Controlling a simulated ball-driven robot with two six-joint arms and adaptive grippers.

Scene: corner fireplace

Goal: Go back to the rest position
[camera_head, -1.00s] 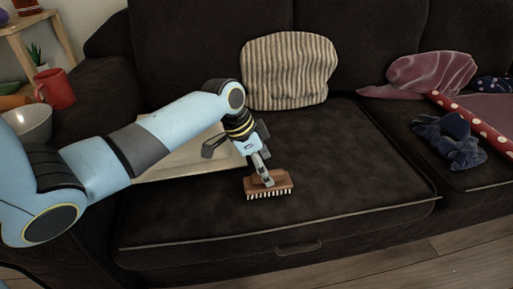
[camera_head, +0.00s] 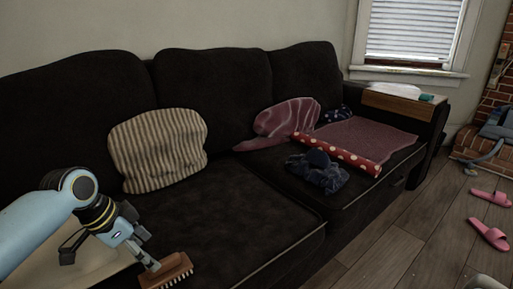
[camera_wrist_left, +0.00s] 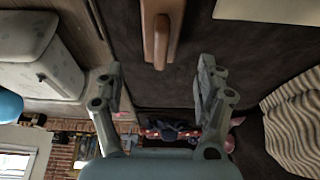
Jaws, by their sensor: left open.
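My left gripper (camera_head: 110,256) is at the lower left of the head view, above the front part of the dark sofa seat. Its two fingers stand wide apart with nothing between the pads. A brown wooden brush with pale bristles (camera_head: 172,273) lies on the seat near the fingertips. In the left wrist view the brush (camera_wrist_left: 158,28) shows past the open fingers (camera_wrist_left: 155,88), roughly midway between them. I cannot tell how close the nearer finger is to it. My right gripper is in neither view.
A striped cushion (camera_head: 158,152) leans on the sofa back. A pale flat board (camera_head: 85,266) lies behind the gripper. A blue cloth (camera_head: 318,172), a red dotted roll (camera_head: 338,152) and a purple cloth (camera_head: 285,122) lie further right. Pink slippers (camera_head: 489,235) are on the floor.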

